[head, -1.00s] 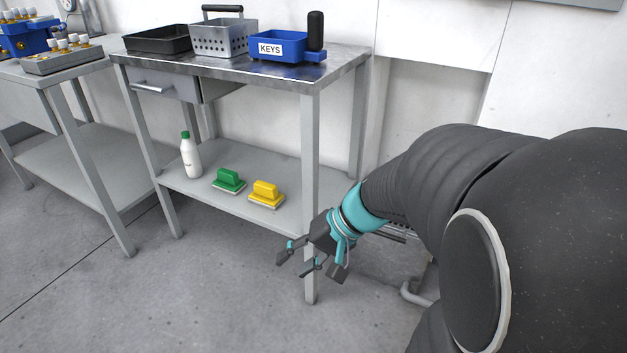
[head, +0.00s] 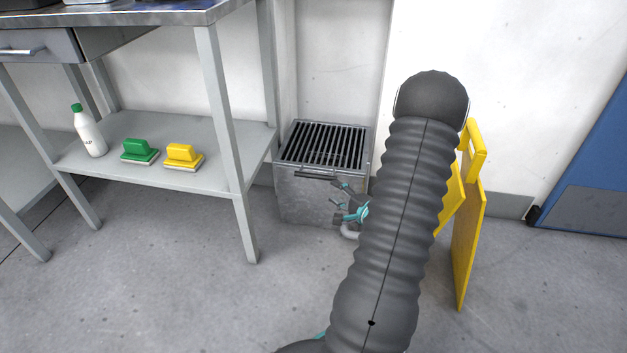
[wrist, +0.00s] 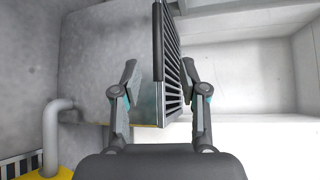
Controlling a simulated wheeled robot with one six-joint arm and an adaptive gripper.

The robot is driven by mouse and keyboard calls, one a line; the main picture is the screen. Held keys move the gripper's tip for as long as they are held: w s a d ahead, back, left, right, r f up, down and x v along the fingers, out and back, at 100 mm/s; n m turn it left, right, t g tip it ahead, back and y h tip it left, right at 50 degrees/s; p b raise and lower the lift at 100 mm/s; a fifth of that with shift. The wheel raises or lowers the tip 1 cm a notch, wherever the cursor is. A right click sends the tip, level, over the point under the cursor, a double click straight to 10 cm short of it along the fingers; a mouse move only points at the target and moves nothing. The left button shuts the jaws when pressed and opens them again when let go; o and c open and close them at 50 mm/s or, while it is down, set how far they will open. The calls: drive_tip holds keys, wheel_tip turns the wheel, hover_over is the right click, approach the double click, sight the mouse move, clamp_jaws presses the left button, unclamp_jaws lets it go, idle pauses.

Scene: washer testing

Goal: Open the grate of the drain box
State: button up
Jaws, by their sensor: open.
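The drain box (head: 305,205) is a grey metal box on the floor by the wall, right of the workbench. Its dark slatted grate (head: 325,145) lies flat on top, closed. A dark handle bar (head: 316,176) runs along the grate's front edge. My gripper (head: 339,193) is open in front of the box, near the right end of the bar, partly hidden by my arm. In the wrist view, the handle bar (wrist: 158,40) and the grate (wrist: 173,70) appear between the two spread fingers of my gripper (wrist: 160,72). I see no finger contact with the bar.
The workbench (head: 215,110) stands left of the box, with a bottle (head: 89,132), a green brush (head: 139,151) and a yellow brush (head: 183,157) on its lower shelf. A yellow folding sign (head: 466,245) stands to the right. A pipe (wrist: 53,130) leaves the box low down.

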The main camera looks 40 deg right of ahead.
sight(317, 178)
drive_tip(key=w+f, duration=0.1)
drive_tip(key=w, duration=0.3)
drive_tip(key=w+d+f, duration=0.1)
drive_tip(key=w, duration=0.3)
drive_tip(key=w+f, duration=0.1)
drive_tip(key=w, duration=0.4)
drive_tip(key=shift+d, duration=0.3)
drive_tip(key=shift+f+h, duration=0.1)
drive_tip(key=shift+h, duration=0.2)
clamp_jaws()
